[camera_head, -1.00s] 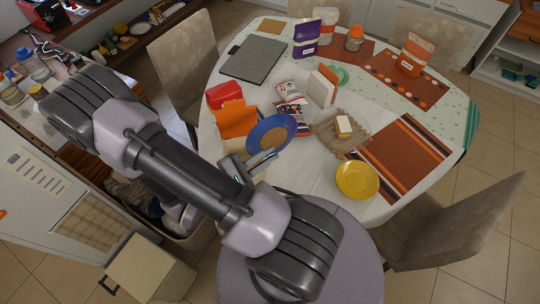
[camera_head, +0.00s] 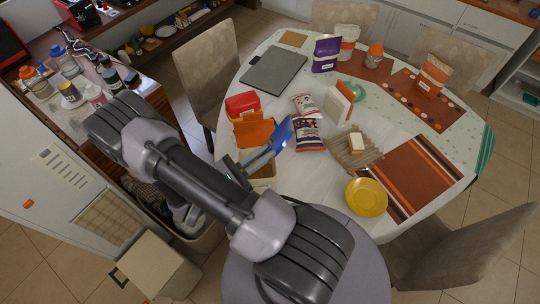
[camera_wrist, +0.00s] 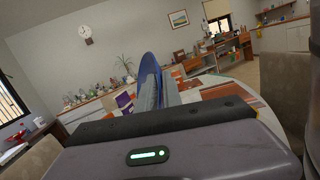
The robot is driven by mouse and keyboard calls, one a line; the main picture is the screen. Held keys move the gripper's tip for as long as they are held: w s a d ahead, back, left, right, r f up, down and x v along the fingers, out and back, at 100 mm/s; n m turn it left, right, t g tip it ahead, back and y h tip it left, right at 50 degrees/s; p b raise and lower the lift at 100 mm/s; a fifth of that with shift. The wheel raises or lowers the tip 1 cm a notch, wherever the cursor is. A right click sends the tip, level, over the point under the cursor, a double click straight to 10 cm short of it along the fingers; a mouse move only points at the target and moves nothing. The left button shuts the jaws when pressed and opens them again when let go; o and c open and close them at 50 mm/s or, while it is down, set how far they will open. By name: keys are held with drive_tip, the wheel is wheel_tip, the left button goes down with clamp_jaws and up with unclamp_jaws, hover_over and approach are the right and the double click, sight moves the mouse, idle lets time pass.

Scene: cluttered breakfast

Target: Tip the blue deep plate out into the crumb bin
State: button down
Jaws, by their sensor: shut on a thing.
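The blue deep plate (camera_head: 279,140) is held tilted steeply on its side at the near left part of the table. In the wrist view the plate (camera_wrist: 151,78) stands nearly edge-on beyond the jaws. My gripper (camera_head: 258,162) is shut on its rim. A tan box (camera_head: 266,182) is below the gripper, partly hidden by my arm; it looks like the crumb bin, but I cannot be sure. The plate's inside is turned away, so I cannot tell whether anything is left in it.
An orange box (camera_head: 254,131) and a red container (camera_head: 242,104) stand close to the plate's left. A patterned packet (camera_head: 308,132), a basket (camera_head: 352,149) and a yellow plate (camera_head: 367,196) are to the right. A chair (camera_head: 459,251) stands at the right.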

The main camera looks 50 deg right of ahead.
drive_tip(key=shift+w+a+r+n+t+h, duration=0.15)
drive_tip(key=shift+w+n+t+h, duration=0.15)
drive_tip(key=shift+w+n, duration=0.35)
drive_tip(key=w+n+t+h, duration=0.1)
drive_tip(key=n, duration=0.1)
drive_tip(key=w+n, duration=0.2)
drive_tip(key=w+a+n+t+h+b, duration=0.1)
drive_tip(key=w+n, duration=0.1)
drive_tip(key=n, duration=0.1)
drive_tip(key=shift+f+t+h, duration=0.3)
